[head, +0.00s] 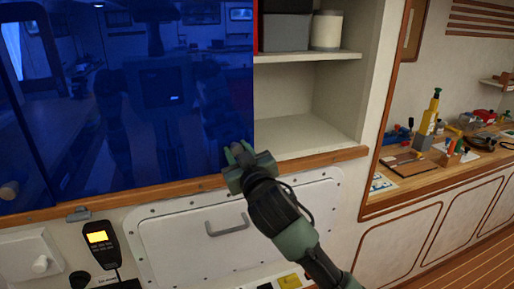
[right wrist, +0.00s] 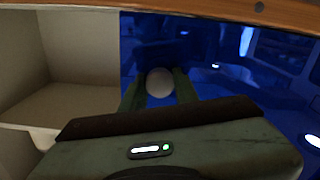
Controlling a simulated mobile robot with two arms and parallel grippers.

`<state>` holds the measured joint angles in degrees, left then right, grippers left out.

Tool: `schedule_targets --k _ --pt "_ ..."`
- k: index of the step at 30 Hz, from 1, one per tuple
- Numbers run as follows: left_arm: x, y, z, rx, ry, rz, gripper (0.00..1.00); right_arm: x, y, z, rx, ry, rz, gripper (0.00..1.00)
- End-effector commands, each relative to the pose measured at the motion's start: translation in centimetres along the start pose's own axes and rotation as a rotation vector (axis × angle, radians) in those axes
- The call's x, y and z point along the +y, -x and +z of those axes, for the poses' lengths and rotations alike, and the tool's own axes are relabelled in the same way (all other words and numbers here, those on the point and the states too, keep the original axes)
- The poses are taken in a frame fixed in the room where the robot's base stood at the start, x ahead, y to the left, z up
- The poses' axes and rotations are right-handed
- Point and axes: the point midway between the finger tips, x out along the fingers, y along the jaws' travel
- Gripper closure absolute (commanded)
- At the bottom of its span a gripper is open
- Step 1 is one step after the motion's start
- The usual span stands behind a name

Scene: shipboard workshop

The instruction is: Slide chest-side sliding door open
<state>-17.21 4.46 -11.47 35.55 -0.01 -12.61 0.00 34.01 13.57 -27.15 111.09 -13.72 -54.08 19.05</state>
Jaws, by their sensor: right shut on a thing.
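The glossy blue sliding door (head: 165,110) fills the upper left of the head view. Its right edge stands beside an open shelf bay. My right gripper (head: 238,155) is at the door's lower right corner. In the right wrist view its two green fingers are closed on either side of a round pale knob (right wrist: 160,82) on the blue door (right wrist: 215,60). In the head view the gripper hides this knob. My left gripper is in neither view.
The open shelves (head: 305,135) hold a dark box (head: 285,32) and a pale canister (head: 326,30). A wooden ledge (head: 320,160) runs below the door. A second blue panel with a knob (head: 9,190) is at far left. A white hatch with a grey handle (head: 227,229) lies below.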

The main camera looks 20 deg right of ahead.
Motion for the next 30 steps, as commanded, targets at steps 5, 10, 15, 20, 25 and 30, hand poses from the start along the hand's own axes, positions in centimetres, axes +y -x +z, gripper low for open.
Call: schedule_targets --k 5,10,15,20,25,30 --pt "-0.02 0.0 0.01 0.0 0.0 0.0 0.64 -0.98 -0.01 -0.05 -0.003 0.0 -0.005 1.0" --pt "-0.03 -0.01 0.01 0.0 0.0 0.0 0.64 -1.02 -0.02 -0.04 -0.003 0.0 -0.005 1.0" --pt "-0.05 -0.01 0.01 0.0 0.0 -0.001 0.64 -0.99 -0.03 -0.02 -0.003 -0.001 -0.005 0.65" --pt "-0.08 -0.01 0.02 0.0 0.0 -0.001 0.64 -0.89 -0.04 -0.05 -0.003 0.0 -0.003 0.48" --pt "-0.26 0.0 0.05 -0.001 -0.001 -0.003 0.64 -0.78 -0.04 -0.11 -0.002 0.0 -0.001 0.48" --pt "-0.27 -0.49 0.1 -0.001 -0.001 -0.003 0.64 -0.86 0.93 0.04 0.0 -0.001 -0.001 0.48"
